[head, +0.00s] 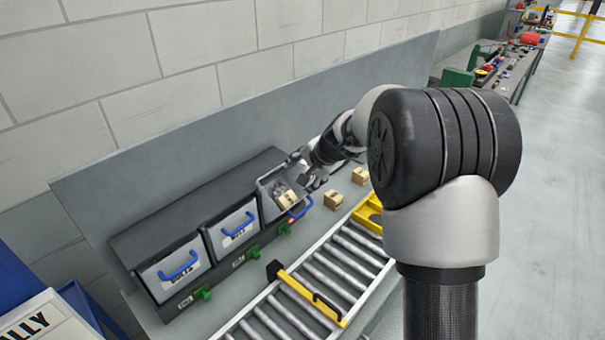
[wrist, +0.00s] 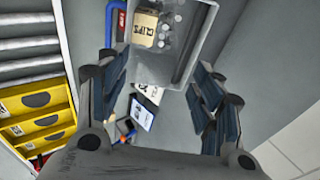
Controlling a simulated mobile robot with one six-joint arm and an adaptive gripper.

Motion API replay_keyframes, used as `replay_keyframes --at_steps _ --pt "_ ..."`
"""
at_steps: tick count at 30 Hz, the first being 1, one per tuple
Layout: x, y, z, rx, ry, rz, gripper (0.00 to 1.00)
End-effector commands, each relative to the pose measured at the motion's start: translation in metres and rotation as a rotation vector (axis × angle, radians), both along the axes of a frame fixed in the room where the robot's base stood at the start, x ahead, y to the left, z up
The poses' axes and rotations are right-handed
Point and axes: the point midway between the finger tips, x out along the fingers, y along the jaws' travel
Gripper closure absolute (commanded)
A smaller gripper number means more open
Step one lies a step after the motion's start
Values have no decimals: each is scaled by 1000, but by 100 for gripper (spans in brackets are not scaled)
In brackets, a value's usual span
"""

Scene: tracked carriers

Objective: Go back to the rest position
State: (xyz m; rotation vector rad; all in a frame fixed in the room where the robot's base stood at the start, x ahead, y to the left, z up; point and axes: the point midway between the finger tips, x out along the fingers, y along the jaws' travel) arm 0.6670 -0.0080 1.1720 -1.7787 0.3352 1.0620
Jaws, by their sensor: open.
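My gripper (head: 310,175) is at the far end of my outstretched arm, close above the rightmost grey bin (head: 268,207) in the head view. In the wrist view its fingers (wrist: 160,70) are spread apart with nothing held between them. The same bin (wrist: 205,25) lies ahead of the fingers, with a small cardboard box (wrist: 146,28) marked with dark letters and several small round pieces (wrist: 174,32) inside. I cannot tell whether a finger touches the bin. My arm's large joint hides part of the bench in the head view.
Two other bins (head: 232,229) (head: 172,268) with blue handles stand left of it. Two small cartons (head: 333,199) (head: 360,175) rest on the bench. A roller conveyor (head: 345,258) with a yellow bar (head: 308,296) runs in front. A grey panel (head: 230,125) stands behind.

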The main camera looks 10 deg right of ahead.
Motion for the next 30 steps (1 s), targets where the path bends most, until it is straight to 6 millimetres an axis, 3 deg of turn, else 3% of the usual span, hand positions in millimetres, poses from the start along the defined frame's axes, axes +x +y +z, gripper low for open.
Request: replay_keyframes --at_steps 7,11,16,21,25,30 --pt "-4 2 5 -7 -3 13 40" --pt "-32 12 29 -53 -10 87 40" --pt "-114 30 72 -178 -14 272 40" --pt "-210 38 92 -327 -3 457 40" --pt "-284 36 92 -445 12 584 40" --pt "-366 24 76 -592 41 719 40"
